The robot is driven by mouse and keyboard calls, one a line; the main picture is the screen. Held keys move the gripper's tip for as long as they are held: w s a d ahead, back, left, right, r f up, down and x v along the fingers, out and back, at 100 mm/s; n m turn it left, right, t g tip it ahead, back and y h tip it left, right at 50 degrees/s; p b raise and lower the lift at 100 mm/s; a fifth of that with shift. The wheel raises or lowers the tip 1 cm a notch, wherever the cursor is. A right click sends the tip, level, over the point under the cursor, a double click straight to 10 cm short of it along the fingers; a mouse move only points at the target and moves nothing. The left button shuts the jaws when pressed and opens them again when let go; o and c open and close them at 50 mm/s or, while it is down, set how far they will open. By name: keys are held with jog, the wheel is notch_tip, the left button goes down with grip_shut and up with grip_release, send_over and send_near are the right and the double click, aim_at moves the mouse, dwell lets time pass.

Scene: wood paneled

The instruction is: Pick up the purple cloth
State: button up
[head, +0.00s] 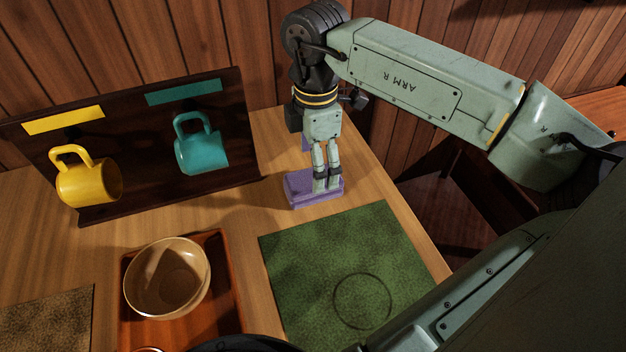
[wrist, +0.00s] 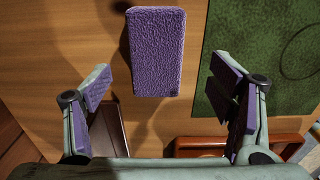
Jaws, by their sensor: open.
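The purple cloth (head: 298,193) is a thick, folded-looking rectangular pad lying on the wooden table beside the far corner of the green mat. In the wrist view the cloth (wrist: 155,55) lies ahead, at the top middle, with bare table around it. My gripper (head: 327,186) points down over the cloth in the head view, and its fingers hide part of it. In the wrist view my gripper (wrist: 161,72) is open and empty, with its purple-padded fingers apart on either side of the cloth. Whether the fingers touch it cannot be told.
The green mat (head: 310,250) is clear and has a circle outline. A dark rack (head: 140,165) holds a yellow mug (head: 90,187) and a teal mug (head: 201,152). A beige bowl (head: 168,285) sits on a reddish tray (head: 226,290). A brown mat (head: 50,320) lies at lower left.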

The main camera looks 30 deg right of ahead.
jog(key=f, duration=0.2)
jog(key=f+p, duration=0.2)
jog(key=f, duration=0.1)
jog(key=shift+w+a+f, duration=0.1)
jog(key=shift+w+f, duration=0.15)
jog(key=shift+f, duration=0.05)
jog(key=shift+c, duration=0.2)
jog(key=c, duration=1.2)
jog(key=shift+r, duration=0.1)
